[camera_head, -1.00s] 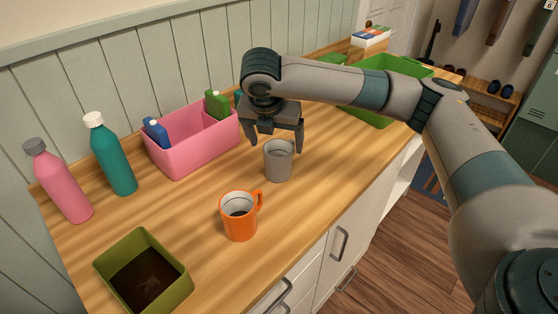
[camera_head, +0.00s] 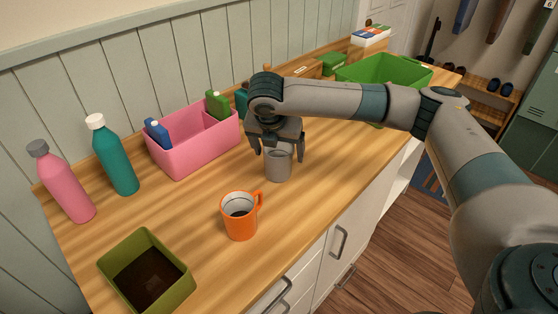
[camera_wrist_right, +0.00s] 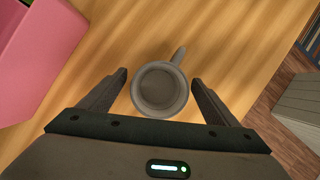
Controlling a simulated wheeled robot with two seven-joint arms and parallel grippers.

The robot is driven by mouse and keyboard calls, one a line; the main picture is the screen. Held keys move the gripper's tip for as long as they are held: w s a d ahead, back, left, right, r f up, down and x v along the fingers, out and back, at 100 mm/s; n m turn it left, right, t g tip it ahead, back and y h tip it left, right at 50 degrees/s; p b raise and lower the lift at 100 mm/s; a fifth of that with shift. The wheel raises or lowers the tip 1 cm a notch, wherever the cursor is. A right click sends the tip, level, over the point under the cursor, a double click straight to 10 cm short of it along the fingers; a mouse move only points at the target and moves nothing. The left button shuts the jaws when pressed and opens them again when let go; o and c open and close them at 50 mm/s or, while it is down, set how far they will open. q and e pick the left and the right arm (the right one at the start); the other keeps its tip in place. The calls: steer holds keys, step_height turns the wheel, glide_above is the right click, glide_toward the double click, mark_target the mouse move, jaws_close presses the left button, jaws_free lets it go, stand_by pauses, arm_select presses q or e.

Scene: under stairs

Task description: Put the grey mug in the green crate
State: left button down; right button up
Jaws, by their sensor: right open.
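The green crate (camera_head: 384,72) stands at the far end of the counter, partly hidden behind my right arm. My left gripper is not in view.
An orange mug (camera_head: 239,217) stands in front of the grey mug. A pink bin (camera_head: 193,147) holds bottles to the left. A teal bottle (camera_head: 116,160), a pink bottle (camera_head: 64,187) and an olive box (camera_head: 145,270) stand further left. The counter's front edge is close on the right.

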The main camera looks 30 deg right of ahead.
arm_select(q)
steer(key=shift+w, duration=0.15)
